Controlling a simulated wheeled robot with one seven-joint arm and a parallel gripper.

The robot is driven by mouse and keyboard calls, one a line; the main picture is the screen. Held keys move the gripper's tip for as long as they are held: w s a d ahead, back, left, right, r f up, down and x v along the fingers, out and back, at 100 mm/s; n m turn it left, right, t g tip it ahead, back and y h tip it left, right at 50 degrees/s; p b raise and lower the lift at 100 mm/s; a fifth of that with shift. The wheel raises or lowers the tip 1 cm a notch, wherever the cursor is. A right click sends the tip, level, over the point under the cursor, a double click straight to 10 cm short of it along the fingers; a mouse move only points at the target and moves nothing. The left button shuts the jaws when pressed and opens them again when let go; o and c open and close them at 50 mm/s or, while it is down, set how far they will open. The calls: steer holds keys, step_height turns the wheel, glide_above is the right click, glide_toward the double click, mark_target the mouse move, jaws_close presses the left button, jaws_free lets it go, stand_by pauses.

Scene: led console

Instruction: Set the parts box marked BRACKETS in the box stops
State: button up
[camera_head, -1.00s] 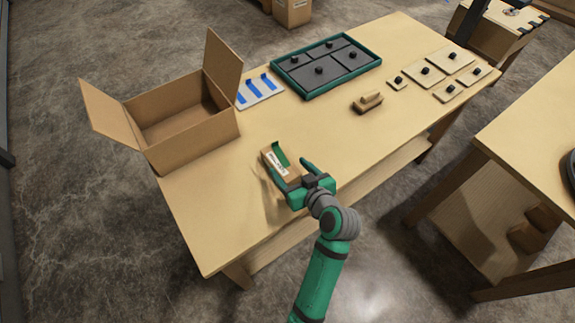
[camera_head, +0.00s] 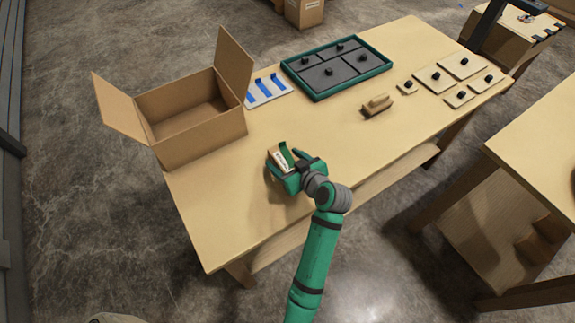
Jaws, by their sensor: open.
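A small brown parts box with a white label (camera_head: 282,161) is near the table's left front part, in front of the open carton. The lettering is too small to read. My gripper (camera_head: 283,160) is open, with its green fingers around the box; part of the box is hidden by them. I cannot tell whether they touch it. A white plate with blue strips (camera_head: 268,91) lies beyond, right of the carton; I cannot tell for sure whether these strips are the box stops.
The open cardboard carton (camera_head: 201,139) stands on the table (camera_head: 225,225) at the left. A green-rimmed tray (camera_head: 336,67) lies at the back. A tan block (camera_head: 377,105) and several knobbed plates (camera_head: 436,78) lie to the right. The table between gripper and tray is clear.

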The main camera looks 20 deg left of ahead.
mark_target(277, 149)
steer(key=shift+x, duration=1.25)
steer(key=c, duration=1.3)
steer(key=shift+r, duration=0.1)
steer(key=shift+r, duration=0.45)
step_height(277, 149, up, 3)
steer(key=shift+s+f, duration=0.2)
steer(key=s+d+r, duration=0.1)
steer(key=s+r, duration=0.2)
steer(key=s, duration=0.1)
steer(key=s+d+r, duration=0.1)
steer(key=s+r, duration=0.2)
steer(key=s, duration=0.1)
steer(key=s+d+r, duration=0.1)
steer(key=s+r, duration=0.2)
steer(key=s, duration=0.2)
steer(key=shift+d+r, duration=0.2)
steer(key=shift+d, duration=0.2)
